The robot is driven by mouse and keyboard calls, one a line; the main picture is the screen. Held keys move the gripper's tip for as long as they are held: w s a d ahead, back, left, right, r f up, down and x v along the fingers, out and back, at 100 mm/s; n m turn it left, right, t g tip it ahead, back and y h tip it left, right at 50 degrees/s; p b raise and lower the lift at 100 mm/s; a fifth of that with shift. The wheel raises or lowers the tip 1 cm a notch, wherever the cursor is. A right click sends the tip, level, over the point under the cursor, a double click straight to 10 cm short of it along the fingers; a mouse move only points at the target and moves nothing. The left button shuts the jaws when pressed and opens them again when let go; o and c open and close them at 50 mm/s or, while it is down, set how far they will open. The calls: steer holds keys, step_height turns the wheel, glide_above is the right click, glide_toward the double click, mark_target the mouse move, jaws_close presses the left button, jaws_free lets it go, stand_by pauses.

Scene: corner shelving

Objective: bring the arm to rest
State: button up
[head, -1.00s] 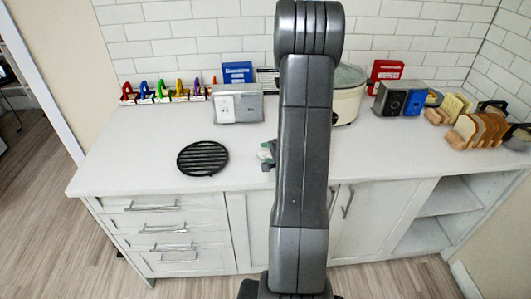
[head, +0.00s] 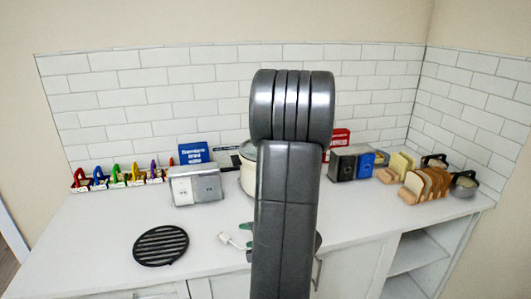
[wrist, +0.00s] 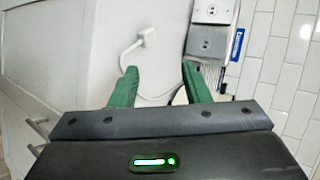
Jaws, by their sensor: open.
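My gripper (wrist: 160,82) shows in the wrist view as two green fingers set well apart, open with nothing between the tips. Beyond them a white plug (wrist: 148,37) with a cord lies on the white counter. In the head view my grey arm stands upright in the middle and hides most of the gripper; only bits of green show at its sides. The plug (head: 236,240) lies just left of the arm there, apart from it as far as I can tell.
A grey socket box (head: 196,185) stands behind the plug. A black round grate (head: 160,246) lies at the left. A cream pot (head: 248,168) is partly hidden behind my arm. Bread slices in a rack (head: 427,184) stand at the right.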

steer(key=shift+f, duration=0.1)
steer(key=x, duration=0.9)
steer(key=shift+a, duration=0.1)
stand_by(0.3)
